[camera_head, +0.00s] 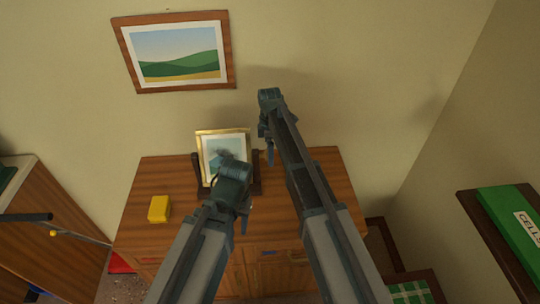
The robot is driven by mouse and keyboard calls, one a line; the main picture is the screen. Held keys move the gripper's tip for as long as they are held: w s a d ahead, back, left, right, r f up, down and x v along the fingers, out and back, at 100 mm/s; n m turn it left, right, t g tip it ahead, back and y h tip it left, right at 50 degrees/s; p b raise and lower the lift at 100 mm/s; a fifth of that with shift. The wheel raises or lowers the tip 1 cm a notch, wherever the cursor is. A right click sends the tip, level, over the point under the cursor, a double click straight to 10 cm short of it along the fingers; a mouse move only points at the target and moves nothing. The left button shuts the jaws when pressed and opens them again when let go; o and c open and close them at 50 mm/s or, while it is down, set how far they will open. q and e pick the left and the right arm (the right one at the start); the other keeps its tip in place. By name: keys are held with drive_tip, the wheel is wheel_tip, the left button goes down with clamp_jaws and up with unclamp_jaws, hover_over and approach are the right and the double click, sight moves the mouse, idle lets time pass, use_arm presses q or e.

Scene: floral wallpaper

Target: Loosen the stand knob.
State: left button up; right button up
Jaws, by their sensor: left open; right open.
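A gold-framed picture (207,146) stands on a wooden cabinet, between the dark uprights of a stand (256,178). I cannot make out the stand knob; my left arm covers part of the stand. My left gripper (230,170) is open in front of the lower part of the framed picture. From this angle I cannot tell whether it touches the picture or stand. My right gripper (268,105) is open, raised above and right of the stand, against the wall behind. Nothing shows in either gripper.
The wooden cabinet (153,181) has a yellow block (159,208) on its left part. A landscape picture (180,50) hangs above on the wall. A brown cabinet (50,245) stands at left. A green box (510,220) lies on a dark shelf at right.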

clamp_jaws()
idle(0.3)
drive_tip(key=shift+s, duration=0.15)
drive_tip(key=shift+s+t, duration=0.2)
drive_tip(key=shift+t, duration=0.5)
drive_tip(key=shift+s+f+t+b, duration=0.15)
drive_tip(key=shift+t+b, duration=0.15)
drive_tip(key=shift+t, duration=0.4)
drive_tip(key=t+b, duration=0.1)
drive_tip(key=t, duration=0.1)
drive_tip(key=shift+s+f+t+b, duration=0.1)
drive_tip(key=shift+t+b, duration=0.25)
drive_tip(key=shift+t, duration=0.05)
drive_tip(key=shift+t+b, duration=0.55)
drive_tip(key=shift+t, duration=0.05)
